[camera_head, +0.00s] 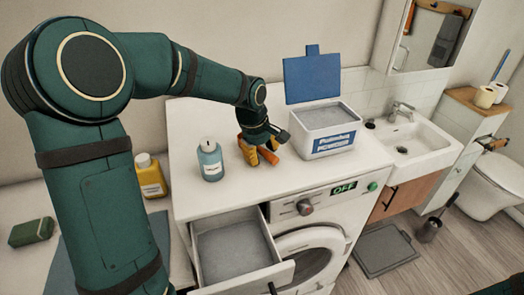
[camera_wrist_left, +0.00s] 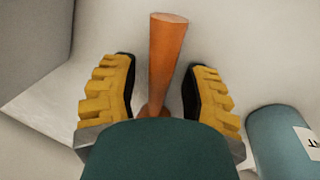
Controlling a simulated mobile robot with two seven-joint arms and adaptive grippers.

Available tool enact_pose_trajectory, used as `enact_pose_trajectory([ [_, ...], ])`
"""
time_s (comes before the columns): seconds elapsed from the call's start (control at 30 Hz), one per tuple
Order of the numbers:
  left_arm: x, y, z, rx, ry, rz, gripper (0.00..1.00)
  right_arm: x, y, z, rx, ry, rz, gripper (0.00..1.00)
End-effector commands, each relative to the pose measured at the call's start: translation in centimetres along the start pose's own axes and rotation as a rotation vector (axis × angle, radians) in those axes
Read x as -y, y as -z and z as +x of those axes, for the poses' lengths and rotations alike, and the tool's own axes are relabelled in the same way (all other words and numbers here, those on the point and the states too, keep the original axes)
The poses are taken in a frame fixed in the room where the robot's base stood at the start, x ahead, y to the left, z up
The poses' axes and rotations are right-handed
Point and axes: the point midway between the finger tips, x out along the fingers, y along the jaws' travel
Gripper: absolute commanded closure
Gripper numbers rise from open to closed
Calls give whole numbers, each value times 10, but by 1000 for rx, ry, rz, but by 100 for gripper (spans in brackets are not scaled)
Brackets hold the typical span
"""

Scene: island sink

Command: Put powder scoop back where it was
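The orange powder scoop (camera_head: 278,141) is at my left gripper, on the white top of the washing machine; its handle also shows in the left wrist view (camera_wrist_left: 167,60). My left gripper (camera_head: 258,154) reaches down over it. In the left wrist view its yellow-padded fingers (camera_wrist_left: 160,92) stand apart on either side of the scoop, with gaps visible. The rest of the scoop is hidden by the gripper. The white powder box (camera_head: 325,148) stands just right, its blue lid (camera_head: 312,78) raised and grey powder inside. My right gripper is not in view.
A blue bottle (camera_head: 210,160) stands close left of the gripper; it also shows in the wrist view (camera_wrist_left: 283,140). A yellow bottle (camera_head: 150,176) is further left. The detergent drawer (camera_head: 283,276) is pulled open below. A sink (camera_head: 422,142) lies right of the box.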

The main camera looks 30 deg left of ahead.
Motion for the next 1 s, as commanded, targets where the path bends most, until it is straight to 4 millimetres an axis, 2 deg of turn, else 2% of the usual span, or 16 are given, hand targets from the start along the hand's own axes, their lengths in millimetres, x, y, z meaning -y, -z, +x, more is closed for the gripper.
enact_pose_trajectory([
  [0.37,-1,0,-6,0,0,0,55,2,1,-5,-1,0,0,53],
  [0.47,-2,1,-19,-3,-5,0,55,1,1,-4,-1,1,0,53],
  [0.8,-2,0,-88,-3,-4,0,55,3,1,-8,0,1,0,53],
  [1.0,-1,0,-115,-1,-1,0,55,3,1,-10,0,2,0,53],
])
